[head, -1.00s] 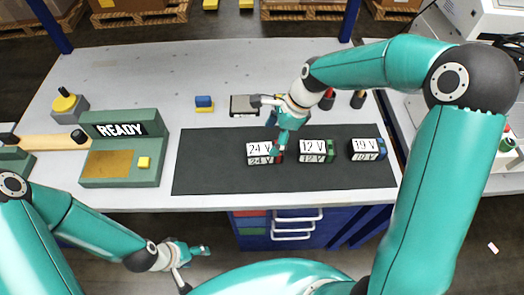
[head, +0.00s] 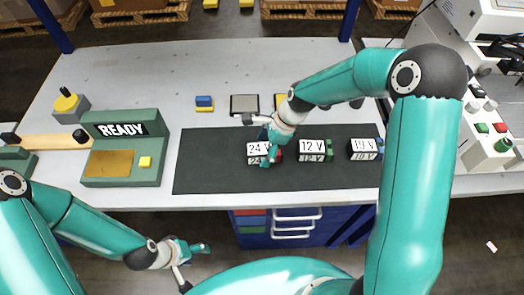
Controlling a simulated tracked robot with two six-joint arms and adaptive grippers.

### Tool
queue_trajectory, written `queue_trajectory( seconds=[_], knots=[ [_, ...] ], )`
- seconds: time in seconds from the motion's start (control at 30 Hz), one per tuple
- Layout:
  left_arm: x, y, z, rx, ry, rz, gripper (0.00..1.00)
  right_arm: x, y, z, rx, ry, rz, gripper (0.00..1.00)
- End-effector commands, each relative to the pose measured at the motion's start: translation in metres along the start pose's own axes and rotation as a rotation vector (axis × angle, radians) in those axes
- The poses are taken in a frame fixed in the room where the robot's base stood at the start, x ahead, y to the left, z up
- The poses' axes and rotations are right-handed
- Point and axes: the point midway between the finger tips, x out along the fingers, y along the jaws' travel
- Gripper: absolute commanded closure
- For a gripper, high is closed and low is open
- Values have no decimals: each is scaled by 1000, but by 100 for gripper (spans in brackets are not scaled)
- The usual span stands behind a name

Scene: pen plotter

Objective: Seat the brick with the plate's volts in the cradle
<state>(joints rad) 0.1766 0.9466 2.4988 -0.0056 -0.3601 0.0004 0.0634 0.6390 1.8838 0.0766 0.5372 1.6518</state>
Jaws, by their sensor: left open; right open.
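Three bricks stand in a row on the black mat (head: 210,165): a 24 V brick (head: 256,150) with a red end, a 12 V brick (head: 312,147) with a green end and a 19 V brick (head: 362,147) with a blue end. My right gripper (head: 258,141) is open at the 24 V brick, one finger behind it and one covering part of its front. I cannot tell whether it touches. My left gripper (head: 197,267) is open and empty in front of the table. A green station (head: 120,177) reads READY; its brass plate (head: 108,163) shows no legible volts. I cannot tell which thing is the cradle.
A grey framed pad (head: 244,104) and a blue-and-yellow block (head: 204,103) lie behind the mat. A yellow-knobbed device (head: 68,104) and a wooden bar (head: 52,142) are at left. The mat's left part is clear. My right arm spans the table's right side.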

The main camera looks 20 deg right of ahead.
Motion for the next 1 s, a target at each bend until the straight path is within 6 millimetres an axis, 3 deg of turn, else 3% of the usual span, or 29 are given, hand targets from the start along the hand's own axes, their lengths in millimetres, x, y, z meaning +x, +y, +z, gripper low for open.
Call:
queue_trajectory(
  seconds=[0.7,1.0],
  knots=[
    [2,-1,0,0,0,0,39,5,0,-2,-1,0,0,15],
    [2,-1,0,0,0,0,39,5,0,-1,-1,0,0,65]
  ],
)
